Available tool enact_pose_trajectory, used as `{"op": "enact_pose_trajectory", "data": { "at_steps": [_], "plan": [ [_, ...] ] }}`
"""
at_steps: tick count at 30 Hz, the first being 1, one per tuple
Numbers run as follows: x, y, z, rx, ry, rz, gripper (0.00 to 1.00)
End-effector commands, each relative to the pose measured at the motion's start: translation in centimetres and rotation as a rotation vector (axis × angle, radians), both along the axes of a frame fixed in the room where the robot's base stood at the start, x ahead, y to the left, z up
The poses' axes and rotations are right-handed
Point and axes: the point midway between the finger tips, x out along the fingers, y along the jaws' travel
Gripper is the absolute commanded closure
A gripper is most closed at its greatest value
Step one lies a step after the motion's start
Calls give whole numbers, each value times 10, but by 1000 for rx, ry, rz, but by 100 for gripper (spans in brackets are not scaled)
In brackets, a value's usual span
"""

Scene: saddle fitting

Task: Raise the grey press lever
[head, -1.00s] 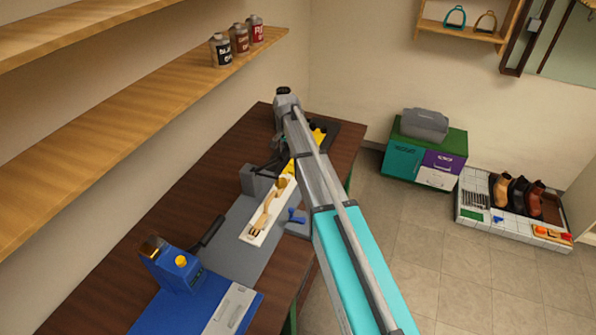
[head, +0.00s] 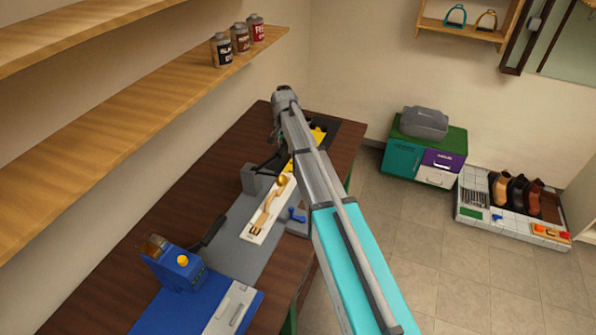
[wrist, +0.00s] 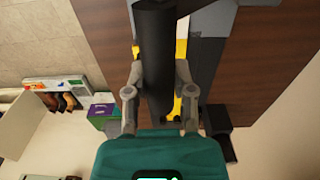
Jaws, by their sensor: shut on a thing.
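The press lever shows in the wrist view as a thick dark grey bar (wrist: 155,40) running up between the fingers. My gripper (wrist: 160,72) is shut on this bar, with one finger on each side. In the head view, my gripper (head: 277,135) is at the far end of the bench, partly hidden by my arm. A dark lever part (head: 270,163) shows there beside a grey block (head: 252,180). The lever's pivot and full length are hidden by my arm.
A white board (head: 256,232) with tan and brass parts lies on the bench (head: 225,178). A blue machine (head: 172,268) with a dark handle stands at the near left. Wooden shelves (head: 150,88) overhang the bench on the left.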

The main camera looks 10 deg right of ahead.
Motion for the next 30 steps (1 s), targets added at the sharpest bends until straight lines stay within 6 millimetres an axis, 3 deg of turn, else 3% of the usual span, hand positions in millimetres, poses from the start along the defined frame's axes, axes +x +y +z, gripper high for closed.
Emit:
{"op": "enact_pose_trajectory", "data": {
  "at_steps": [15,30],
  "plan": [
    [5,6,12,-5,0,-2,94],
    [5,10,12,1,0,0,94]
  ]
}}
